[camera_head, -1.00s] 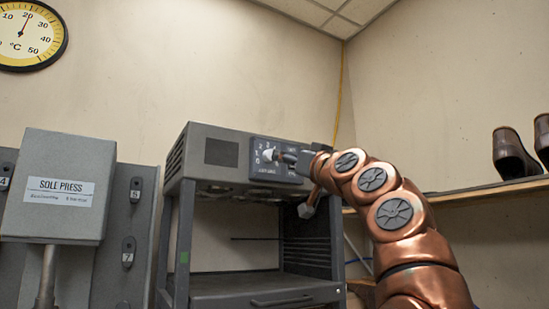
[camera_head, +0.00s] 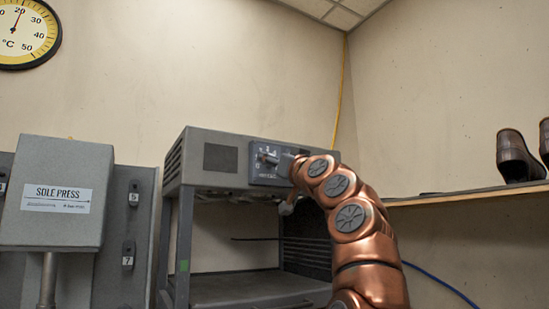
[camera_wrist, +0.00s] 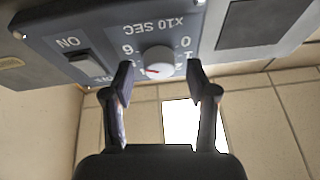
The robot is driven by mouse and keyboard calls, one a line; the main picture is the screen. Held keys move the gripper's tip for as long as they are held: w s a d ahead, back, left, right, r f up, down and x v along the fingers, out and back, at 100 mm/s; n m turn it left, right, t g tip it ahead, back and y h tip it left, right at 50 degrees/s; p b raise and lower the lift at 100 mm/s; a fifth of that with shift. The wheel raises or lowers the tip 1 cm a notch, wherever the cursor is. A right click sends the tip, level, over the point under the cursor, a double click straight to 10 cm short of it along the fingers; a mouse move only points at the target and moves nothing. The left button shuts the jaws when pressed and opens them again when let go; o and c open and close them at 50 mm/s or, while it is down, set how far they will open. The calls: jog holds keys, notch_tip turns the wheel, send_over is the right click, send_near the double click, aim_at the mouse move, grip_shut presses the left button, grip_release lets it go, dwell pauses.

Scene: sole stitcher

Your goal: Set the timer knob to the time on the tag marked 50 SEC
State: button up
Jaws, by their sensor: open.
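The timer knob (camera_wrist: 158,60) is a round, light dial with a red pointer mark on the dark control panel (camera_wrist: 108,36), which shows upside down in the wrist view. The mark sits towards the knob's lower left in that view; the number it meets is too blurred to read. "x10 SEC" and digits 0, 1 and 6 show around it. My gripper (camera_wrist: 159,76) is open, one finger on each side of the knob; I cannot tell whether they touch it. In the head view the panel (camera_head: 257,176) is partly covered by my arm. No 50 SEC tag is legible.
An ON switch (camera_wrist: 82,62) sits beside the knob on the panel. The grey machine (camera_head: 222,183) has an open bay below. The sole press (camera_head: 62,225) stands left. A shelf (camera_head: 440,196) with dark shoes (camera_head: 514,158) is at the right.

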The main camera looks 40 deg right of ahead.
jog(key=shift+c, duration=0.2)
grip_shut()
jog(key=shift+w+n+y+p, duration=0.1)
jog(key=shift+n+y+p, duration=0.3)
jog(key=shift+n, duration=0.3)
dwell(0.5)
jog(key=shift+n, duration=0.3)
